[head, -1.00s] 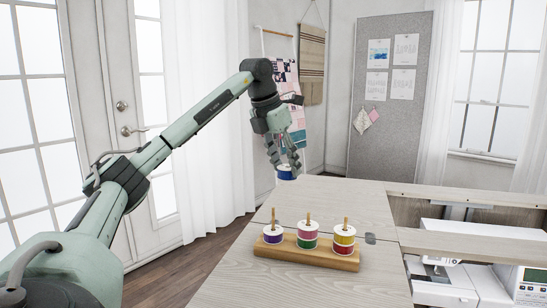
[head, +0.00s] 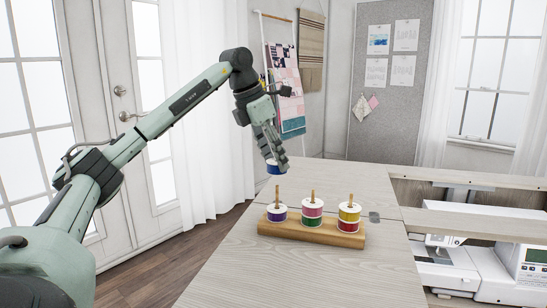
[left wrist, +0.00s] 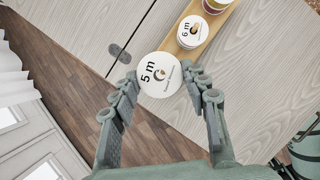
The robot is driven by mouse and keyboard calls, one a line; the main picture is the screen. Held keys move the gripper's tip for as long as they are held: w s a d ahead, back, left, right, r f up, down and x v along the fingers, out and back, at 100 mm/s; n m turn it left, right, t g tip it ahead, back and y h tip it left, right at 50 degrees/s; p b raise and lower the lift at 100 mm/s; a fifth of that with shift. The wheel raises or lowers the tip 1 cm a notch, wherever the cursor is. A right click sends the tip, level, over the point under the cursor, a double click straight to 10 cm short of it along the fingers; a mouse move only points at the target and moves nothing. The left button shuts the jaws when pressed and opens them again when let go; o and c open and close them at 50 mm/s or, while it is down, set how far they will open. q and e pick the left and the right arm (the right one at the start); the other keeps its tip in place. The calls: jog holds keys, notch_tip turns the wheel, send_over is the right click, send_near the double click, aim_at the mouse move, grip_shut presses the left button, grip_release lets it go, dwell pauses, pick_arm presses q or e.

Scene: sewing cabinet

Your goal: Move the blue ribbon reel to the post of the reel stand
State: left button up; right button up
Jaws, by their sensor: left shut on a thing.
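The blue ribbon reel (head: 273,168) is held in my left gripper (head: 277,160), above the table and behind and left of the reel stand. In the left wrist view the reel's round white top (left wrist: 160,75), marked "5 m", sits between the two fingers (left wrist: 165,88). The wooden reel stand (head: 312,236) has three upright posts. Its left post (head: 279,195) carries one purple reel (head: 277,214). The middle post carries a pink reel (head: 312,209) over a green one; the right post carries a yellow reel (head: 349,212) over a red one. My right gripper is out of view.
The pale wooden table (head: 250,270) is clear around the stand. A small grey fitting (head: 375,217) lies at a seam right of it. A white sewing machine (head: 465,255) sits lower at the right. Dark floor shows left of the table edge.

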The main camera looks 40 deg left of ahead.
aim_at(271, 173)
pick_arm(q)
jog(key=shift+f+b, duration=0.55)
jog(key=shift+f, duration=0.2)
jog(key=shift+r, duration=0.2)
jog(key=shift+f, duration=0.65)
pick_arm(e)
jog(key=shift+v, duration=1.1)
pick_arm(q)
jog(key=shift+f+b, duration=1.05)
jog(key=shift+f, duration=0.65)
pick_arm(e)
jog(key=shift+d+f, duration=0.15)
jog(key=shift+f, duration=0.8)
pick_arm(q)
jog(key=o, duration=1.1)
jog(key=shift+c, duration=0.2)
jog(key=v, duration=1.2)
